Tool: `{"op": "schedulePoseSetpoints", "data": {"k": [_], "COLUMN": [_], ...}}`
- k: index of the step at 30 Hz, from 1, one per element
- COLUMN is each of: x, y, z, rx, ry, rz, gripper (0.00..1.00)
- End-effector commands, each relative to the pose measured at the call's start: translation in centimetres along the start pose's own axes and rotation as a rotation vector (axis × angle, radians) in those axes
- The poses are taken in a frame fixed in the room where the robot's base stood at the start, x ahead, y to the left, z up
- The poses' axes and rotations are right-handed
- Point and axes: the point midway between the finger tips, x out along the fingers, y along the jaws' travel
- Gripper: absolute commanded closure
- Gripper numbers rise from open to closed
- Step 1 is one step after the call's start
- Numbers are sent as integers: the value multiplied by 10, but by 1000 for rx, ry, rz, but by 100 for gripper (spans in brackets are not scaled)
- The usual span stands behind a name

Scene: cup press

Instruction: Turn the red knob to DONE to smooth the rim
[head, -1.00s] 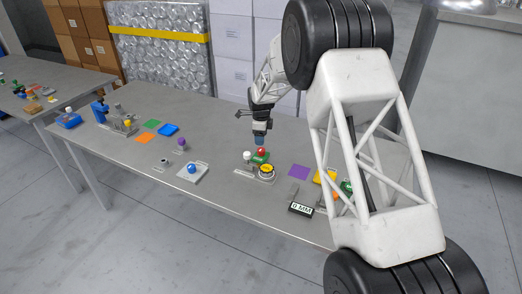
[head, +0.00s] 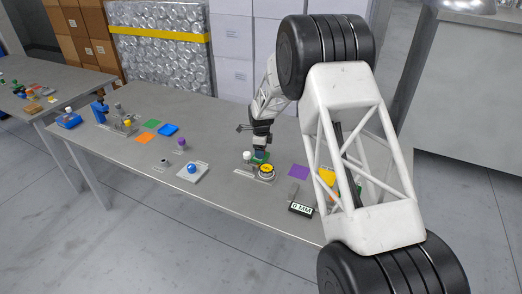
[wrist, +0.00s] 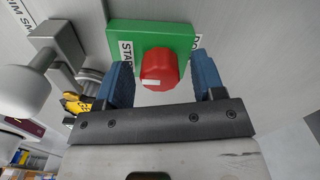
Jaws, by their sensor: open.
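The red knob (wrist: 162,68) sits on a green block (wrist: 183,37) in the wrist view. A white mark shows on the knob's near face. Partly covered lettering reads "STA" left of the knob and "DO" at the right. My gripper (wrist: 162,62) is open, with one blue finger on each side of the knob and a visible gap to each. In the head view my gripper (head: 260,153) is down at the green block (head: 266,158) and hides the red knob. No cup rim can be made out.
A white round-topped part (head: 247,155) stands just left of the block, and a yellow-topped round part (head: 266,170) just in front. A purple mat (head: 299,171) and a display (head: 301,209) lie to the right. A blue ball on a plate (head: 192,171) is further left.

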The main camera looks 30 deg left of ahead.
Motion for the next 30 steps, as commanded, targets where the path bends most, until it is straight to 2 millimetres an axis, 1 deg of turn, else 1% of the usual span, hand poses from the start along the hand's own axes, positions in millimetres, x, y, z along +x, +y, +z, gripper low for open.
{"op": "schedulePoseSetpoints", "data": {"k": [2,5,9,12,23,30], "x": [0,0,0,0,0,-1], "y": [0,0,0,0,0,0], "z": [0,0,0,0,0,0], "rx": [0,0,0,0,-40,-155], "ry": [0,0,0,0,0,0], "rz": [0,0,0,0,1,0], "gripper": [37,51,73,87,87,87]}}
